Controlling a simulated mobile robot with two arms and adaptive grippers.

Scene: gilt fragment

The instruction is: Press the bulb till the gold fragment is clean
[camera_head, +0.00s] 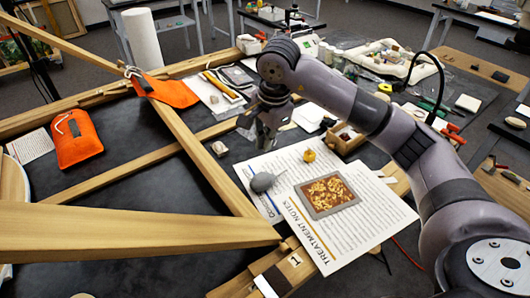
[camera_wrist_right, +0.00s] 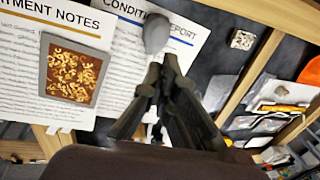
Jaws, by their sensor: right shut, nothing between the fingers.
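The gold fragment (camera_head: 328,195) is a square grey-rimmed piece with gold and brown flakes over its face. It lies flat on the Treatment Notes sheet (camera_head: 345,241) and shows in the right wrist view (camera_wrist_right: 73,70). The grey bulb (camera_head: 262,182) lies to its left on the sheets; in the right wrist view the bulb (camera_wrist_right: 157,33) is just beyond my fingertips. My right gripper (camera_head: 265,140) points down behind the bulb in the head view. In the right wrist view its fingers (camera_wrist_right: 161,72) are closed together and hold nothing. My left gripper is out of view.
Wooden frame bars (camera_head: 190,150) cross the left of the dark table. A small yellow object (camera_head: 309,156) sits behind the fragment. An open wooden box (camera_head: 344,137) stands farther back. Orange pouches (camera_head: 76,138) lie at left. Tools and bags crowd the far side.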

